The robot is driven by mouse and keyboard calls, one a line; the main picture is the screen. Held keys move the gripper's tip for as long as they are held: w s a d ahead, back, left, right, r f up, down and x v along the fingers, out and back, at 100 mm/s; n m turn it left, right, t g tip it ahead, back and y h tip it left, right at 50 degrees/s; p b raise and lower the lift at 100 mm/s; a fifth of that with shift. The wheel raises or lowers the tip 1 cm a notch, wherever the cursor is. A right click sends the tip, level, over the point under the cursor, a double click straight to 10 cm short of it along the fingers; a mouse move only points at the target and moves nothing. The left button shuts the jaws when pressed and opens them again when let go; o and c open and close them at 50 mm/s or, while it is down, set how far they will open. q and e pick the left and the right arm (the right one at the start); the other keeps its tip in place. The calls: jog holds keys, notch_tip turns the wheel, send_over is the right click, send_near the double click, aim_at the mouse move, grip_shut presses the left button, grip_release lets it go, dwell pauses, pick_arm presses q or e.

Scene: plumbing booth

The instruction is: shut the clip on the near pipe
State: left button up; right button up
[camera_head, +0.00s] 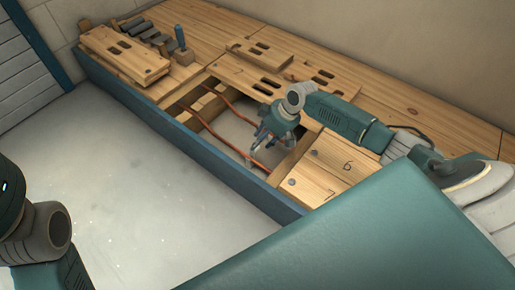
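The near copper pipe (215,133) runs slantwise through the rectangular opening in the wooden deck, close to the blue front edge. A second copper pipe (227,101) runs behind it. My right gripper (254,157) points down into the opening, over the right part of the near pipe. Its fingers are small and dark, and I cannot tell whether they are open or shut, or whether they touch the pipe. The clip cannot be made out; the gripper may hide it. Of my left arm only links show at the lower left; its gripper is out of view.
Slotted boards (126,55) are stacked at the left, beside a blue-handled tool (181,45). A blue edge (225,171) borders the deck; the pale floor (130,170) before it is clear.

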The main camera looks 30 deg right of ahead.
jog(key=shift+b+x, duration=0.7)
jog(key=shift+x, duration=1)
jog(key=shift+r, duration=0.1)
grip_shut()
